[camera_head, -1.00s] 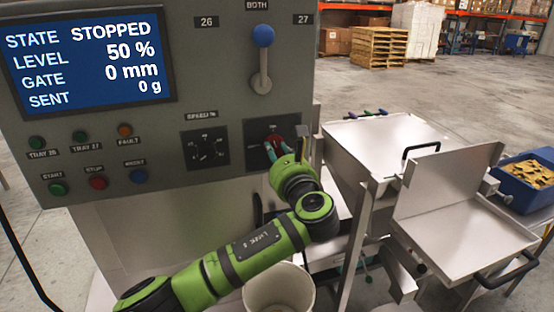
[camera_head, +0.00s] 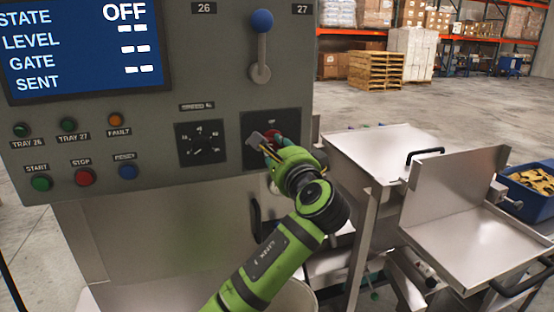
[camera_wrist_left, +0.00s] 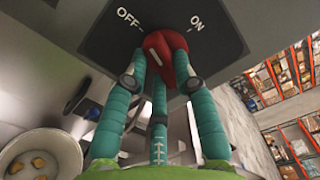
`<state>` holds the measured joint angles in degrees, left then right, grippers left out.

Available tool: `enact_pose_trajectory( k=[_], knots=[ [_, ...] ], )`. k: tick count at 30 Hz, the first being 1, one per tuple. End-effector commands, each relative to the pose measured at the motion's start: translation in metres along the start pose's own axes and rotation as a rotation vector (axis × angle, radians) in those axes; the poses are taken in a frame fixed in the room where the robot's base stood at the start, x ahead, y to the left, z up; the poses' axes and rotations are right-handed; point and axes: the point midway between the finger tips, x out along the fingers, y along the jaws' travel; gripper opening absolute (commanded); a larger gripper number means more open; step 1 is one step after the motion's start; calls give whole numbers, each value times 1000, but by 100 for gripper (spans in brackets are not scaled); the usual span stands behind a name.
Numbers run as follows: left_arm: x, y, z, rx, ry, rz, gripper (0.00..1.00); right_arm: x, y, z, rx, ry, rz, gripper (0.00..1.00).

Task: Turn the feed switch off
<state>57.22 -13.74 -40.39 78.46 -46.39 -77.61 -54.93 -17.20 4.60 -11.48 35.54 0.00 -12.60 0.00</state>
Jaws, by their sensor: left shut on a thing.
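The feed switch (camera_wrist_left: 166,50) is a red rotary knob on a dark plate (camera_wrist_left: 215,30) with the words OFF and ON; its white mark leans toward the OFF side in the left wrist view. In the head view the red knob (camera_head: 272,138) is mostly hidden behind my gripper. My left gripper (camera_head: 268,146) is at the knob, its teal fingers (camera_wrist_left: 163,80) shut around it. The display (camera_head: 85,48) reads OFF, with dashes for level, gate and sent. My right gripper is not in view.
A blue-knobbed lever (camera_head: 261,45) and a speed dial (camera_head: 201,142) sit on the same panel. Steel trays (camera_head: 390,150) stand to the right. A bucket with yellowish pieces (camera_wrist_left: 40,155) is below.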

Motion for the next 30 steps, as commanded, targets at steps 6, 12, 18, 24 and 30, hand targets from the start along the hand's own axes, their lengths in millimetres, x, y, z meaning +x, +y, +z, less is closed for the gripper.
enact_pose_trajectory(
  k=[6,12,18,24,30],
  knots=[
    [0,4,-2,-155,1,3,0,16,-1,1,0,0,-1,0],
    [0,3,-2,-249,0,4,0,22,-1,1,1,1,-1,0],
    [0,2,-2,-296,0,4,0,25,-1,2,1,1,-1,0],
    [0,1,-2,-310,0,4,0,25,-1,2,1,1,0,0],
    [0,1,-2,-311,0,4,0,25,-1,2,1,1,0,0]
  ],
)
